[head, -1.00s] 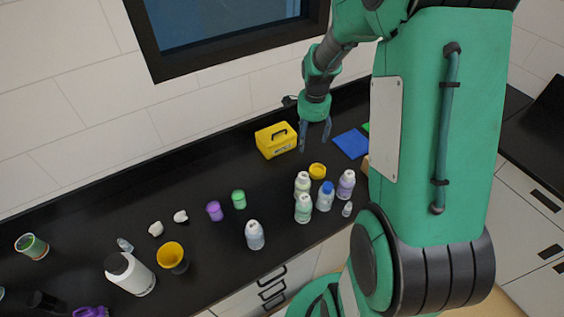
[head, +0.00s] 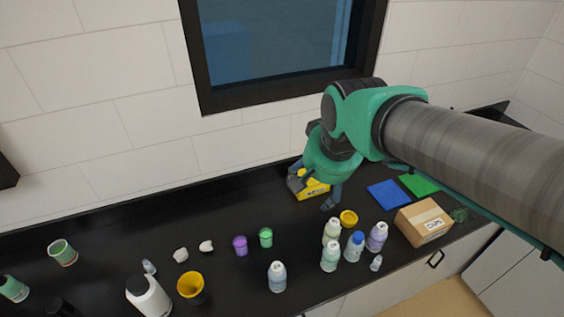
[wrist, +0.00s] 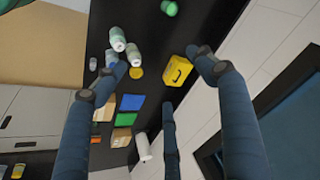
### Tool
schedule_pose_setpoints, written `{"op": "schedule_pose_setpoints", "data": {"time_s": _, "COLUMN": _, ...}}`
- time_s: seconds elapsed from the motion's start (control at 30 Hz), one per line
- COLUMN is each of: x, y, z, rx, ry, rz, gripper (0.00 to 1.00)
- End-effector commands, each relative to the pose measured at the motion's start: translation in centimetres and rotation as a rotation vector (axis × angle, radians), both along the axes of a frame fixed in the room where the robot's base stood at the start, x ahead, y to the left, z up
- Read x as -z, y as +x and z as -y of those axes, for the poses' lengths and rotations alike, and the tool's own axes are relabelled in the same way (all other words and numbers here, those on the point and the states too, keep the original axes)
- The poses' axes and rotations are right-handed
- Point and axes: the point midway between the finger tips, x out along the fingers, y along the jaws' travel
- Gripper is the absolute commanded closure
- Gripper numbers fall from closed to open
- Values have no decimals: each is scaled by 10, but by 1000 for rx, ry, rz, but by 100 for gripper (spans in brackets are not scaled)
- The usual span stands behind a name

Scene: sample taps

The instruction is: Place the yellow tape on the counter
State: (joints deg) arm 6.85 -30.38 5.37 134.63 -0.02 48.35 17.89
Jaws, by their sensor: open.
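A small round yellow item, which looks like the yellow tape (head: 348,218), lies flat on the black counter (head: 225,215), just behind a group of bottles. It also shows in the wrist view (wrist: 136,73), left of the middle. My gripper (head: 314,190) is open and empty, with its fingers spread and pointing down. In the head view it overlaps the yellow box with a handle (head: 311,187) and partly hides it. The tape is to the right of and nearer than my fingers there. In the wrist view the box (wrist: 179,71) shows between my fingers, to the right of the tape.
Several bottles (head: 330,257) stand close in front of the tape. A blue sheet (head: 388,194), a green sheet (head: 419,184) and a cardboard box (head: 424,222) are to its right. A yellow cup (head: 190,286) stands at the left. The counter between the purple cup (head: 240,246) and the yellow box is clear.

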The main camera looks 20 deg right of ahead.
Motion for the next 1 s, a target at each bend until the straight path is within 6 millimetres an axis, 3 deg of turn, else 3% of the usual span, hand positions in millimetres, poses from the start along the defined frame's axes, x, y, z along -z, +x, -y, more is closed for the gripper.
{"op": "schedule_pose_setpoints", "data": {"time_s": 0.2, "x": -18, "y": -49, "z": -30, "rx": -234, "ry": -78, "rz": 60, "gripper": 29}}
{"op": "schedule_pose_setpoints", "data": {"time_s": 0.4, "x": -22, "y": -76, "z": -43, "rx": -364, "ry": -124, "rz": 91, "gripper": 29}}
{"op": "schedule_pose_setpoints", "data": {"time_s": 1.0, "x": -18, "y": -84, "z": -46, "rx": -403, "ry": -139, "rz": 98, "gripper": 29}}
